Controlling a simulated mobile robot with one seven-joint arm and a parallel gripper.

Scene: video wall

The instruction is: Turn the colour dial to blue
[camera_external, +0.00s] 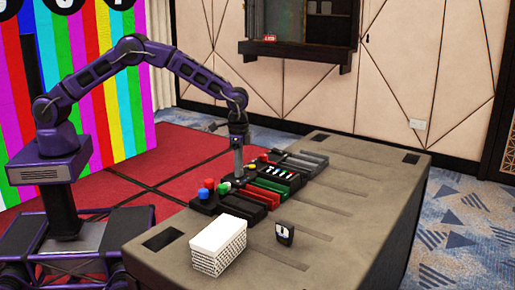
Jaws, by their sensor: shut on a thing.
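My gripper (238,176) points straight down onto this row, just behind and right of the green knob. It is shut on a small part there, which fits the colour dial. The fingers hide the dial, so its setting cannot be read.
A white stacked block (218,246) and a small dark device (285,233) stand on the near part of the table (340,200). More units with sliders and coloured buttons (278,171) extend behind my gripper. The table's right side is clear.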

